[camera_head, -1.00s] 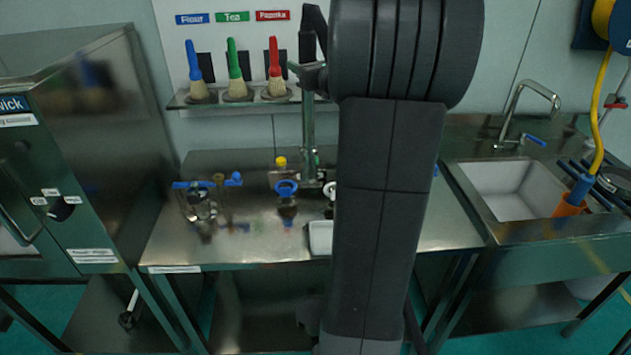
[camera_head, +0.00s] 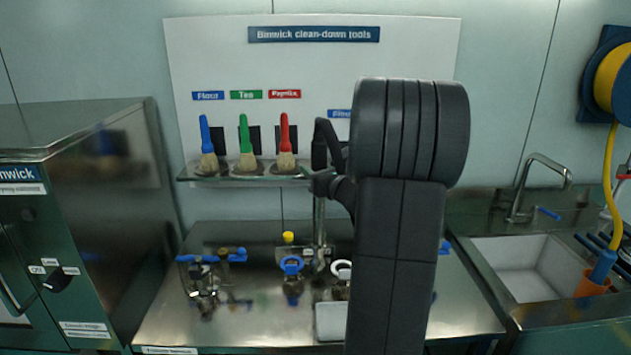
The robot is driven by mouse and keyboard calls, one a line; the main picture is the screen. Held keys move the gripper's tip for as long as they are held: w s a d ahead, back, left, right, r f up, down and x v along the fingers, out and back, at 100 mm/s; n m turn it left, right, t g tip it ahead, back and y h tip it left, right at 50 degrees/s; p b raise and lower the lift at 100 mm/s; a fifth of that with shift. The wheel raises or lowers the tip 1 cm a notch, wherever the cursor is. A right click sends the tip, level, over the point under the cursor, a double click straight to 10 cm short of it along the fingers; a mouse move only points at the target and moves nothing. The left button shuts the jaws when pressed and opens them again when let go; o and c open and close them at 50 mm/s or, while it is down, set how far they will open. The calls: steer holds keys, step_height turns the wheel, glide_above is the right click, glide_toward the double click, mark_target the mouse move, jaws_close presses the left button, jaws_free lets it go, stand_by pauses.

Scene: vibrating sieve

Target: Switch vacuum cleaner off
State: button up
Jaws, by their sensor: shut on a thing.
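No vacuum cleaner can be made out for certain. A black rotary switch (camera_head: 56,281) with small ON and other labels is on the front of the steel cabinet (camera_head: 95,245) at the left. I cannot read the longer label below it, so I cannot tell which machine it controls. My dark arm rises through the middle, and slim dark arm parts stick out to the left of its thick joint.
A steel table (camera_head: 240,325) holds blue-handled fittings (camera_head: 291,267) and a white tray (camera_head: 330,321). Behind are a tool board (camera_head: 400,60) and a shelf with blue, green and red brushes (camera_head: 285,145). A sink (camera_head: 515,268) and a yellow hose reel (camera_head: 612,80) are at right.

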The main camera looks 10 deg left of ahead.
steer(key=shift+f, duration=1.05)
steer(key=shift+f, duration=0.15)
steer(key=o, duration=1.1)
steer(key=shift+s+d, duration=0.15)
steer(key=shift+d, duration=0.1)
steer(key=b+v, duration=0.3)
steer(key=v, duration=0.8)
steer(key=shift+s+d, duration=0.15)
